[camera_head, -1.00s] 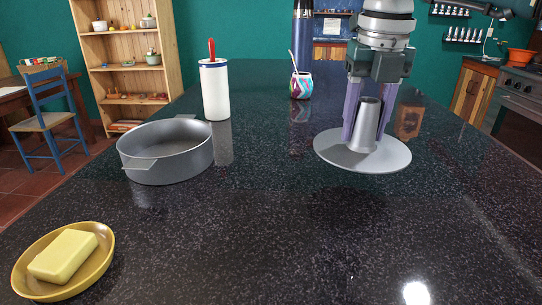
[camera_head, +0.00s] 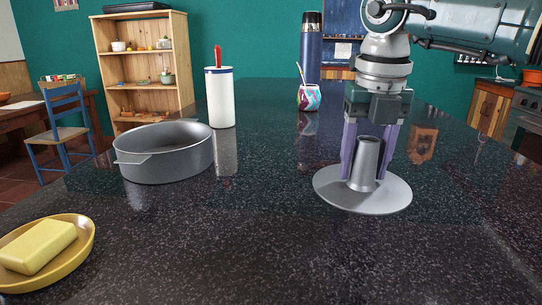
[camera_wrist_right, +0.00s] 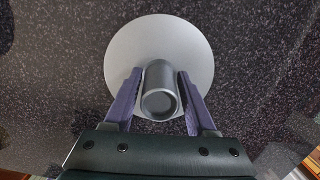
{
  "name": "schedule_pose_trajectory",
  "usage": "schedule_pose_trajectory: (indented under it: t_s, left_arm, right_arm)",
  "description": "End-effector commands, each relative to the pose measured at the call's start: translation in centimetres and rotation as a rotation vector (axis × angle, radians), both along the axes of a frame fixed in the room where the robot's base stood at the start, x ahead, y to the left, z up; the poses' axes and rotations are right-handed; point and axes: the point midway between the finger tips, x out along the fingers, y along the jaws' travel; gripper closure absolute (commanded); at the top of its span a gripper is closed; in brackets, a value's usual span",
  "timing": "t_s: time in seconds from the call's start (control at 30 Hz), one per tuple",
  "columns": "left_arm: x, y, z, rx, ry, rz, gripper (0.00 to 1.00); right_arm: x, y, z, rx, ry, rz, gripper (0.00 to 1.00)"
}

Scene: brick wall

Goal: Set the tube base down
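The tube base (camera_head: 335,190) is a grey metal disc with a tapered hollow tube (camera_head: 366,160) rising from its middle. It is upright at the right of the head view, low over or on the dark counter; I cannot tell if its rim touches. My right gripper (camera_head: 368,172) points down with its purple fingers on either side of the tube, shut on it. The right wrist view shows the disc (camera_wrist_right: 160,40) beyond the fingers (camera_wrist_right: 160,75), with the tube between them. My left gripper is not in view.
A grey pan ring (camera_head: 165,160) with side tabs stands left on the counter (camera_head: 250,250). A yellow dish (camera_head: 75,262) with a soap-like bar (camera_head: 37,247) is front left. A paper roll (camera_head: 220,100), patterned cup (camera_head: 309,98) and tall flask (camera_head: 310,50) stand behind. The front middle is clear.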

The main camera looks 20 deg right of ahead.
Motion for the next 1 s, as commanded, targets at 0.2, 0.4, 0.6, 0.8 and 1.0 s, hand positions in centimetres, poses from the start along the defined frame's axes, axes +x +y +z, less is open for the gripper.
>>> schedule_pose_trajectory:
  t_s: [0.2,0.4,0.6,0.8,1.0]
  left_arm:
    - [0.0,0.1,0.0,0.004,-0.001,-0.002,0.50]
    - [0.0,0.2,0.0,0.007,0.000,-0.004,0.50]
    - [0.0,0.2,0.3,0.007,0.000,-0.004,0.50]
    - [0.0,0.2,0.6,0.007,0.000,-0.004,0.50]
    - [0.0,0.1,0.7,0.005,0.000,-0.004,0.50]
  right_arm:
    - [0.0,0.0,0.0,0.000,0.000,0.000,0.21]
    - [0.0,0.0,0.1,0.000,0.000,0.000,0.21]
    - [-0.1,0.0,2.1,0.000,-0.004,0.001,0.21]
    - [-0.5,0.3,6.7,0.000,-0.007,0.001,0.21]
    - [-1.0,0.5,10.5,-0.001,-0.004,0.000,0.21]
